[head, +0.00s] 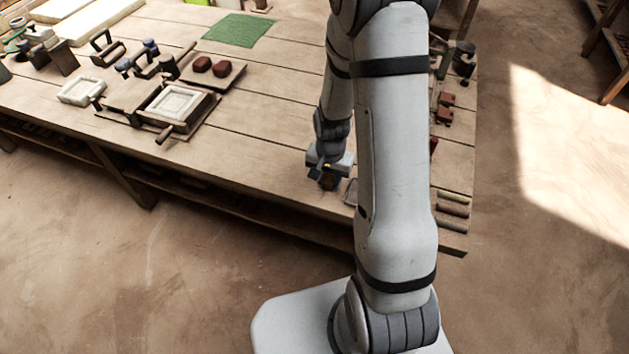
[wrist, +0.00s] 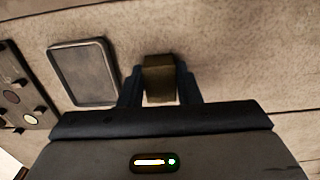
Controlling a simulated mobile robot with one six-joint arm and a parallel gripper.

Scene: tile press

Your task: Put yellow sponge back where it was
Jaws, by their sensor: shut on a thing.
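My gripper (head: 325,178) is low over the front edge of the wooden workbench (head: 240,160), left of my upright arm link. In the wrist view, the two dark fingers of my gripper (wrist: 159,86) are shut on the yellow sponge (wrist: 159,68), a small block that looks dark olive there. In the head view only a tiny yellow bit of the sponge shows at the gripper. A shallow grey tray (wrist: 83,73) lies left of the sponge in the wrist view, apart from it, and looks empty. I cannot tell whether the sponge touches the bench.
A dark holder with round spots (wrist: 12,96) lies beyond the tray. A tile press frame (head: 172,104), a board with two red clay lumps (head: 212,68) and a green mat (head: 238,30) stand farther back. Rollers (head: 453,211) lie at the right edge. Bench left of my gripper is clear.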

